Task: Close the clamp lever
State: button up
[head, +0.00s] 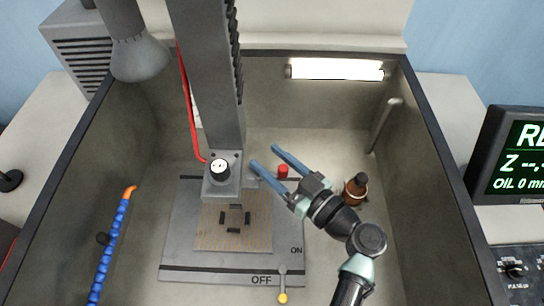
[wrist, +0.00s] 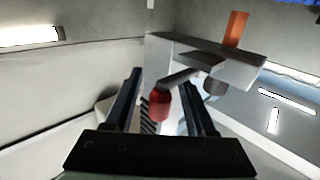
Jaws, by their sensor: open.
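The clamp lever shows in the wrist view as a dark arm ending in a red knob (wrist: 160,104), sticking out from a grey clamp block (wrist: 205,58). In the head view the red knob (head: 283,171) shows to the right of the grey machine head (head: 221,178). My gripper (head: 263,156) is open, its two blue fingers spread on either side of the knob as pictured. In the wrist view my gripper (wrist: 164,76) also has the knob between its dark fingers. I cannot tell whether a finger touches the knob.
An orange bar (wrist: 236,29) rises from the clamp block. A plate marked ON and OFF (head: 180,250) with a yellow-knobbed lever (head: 283,296) lies below. A brown bottle (head: 355,188) stands right of my gripper. A blue hose (head: 112,240) is at left.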

grip_shut()
dwell(1.4)
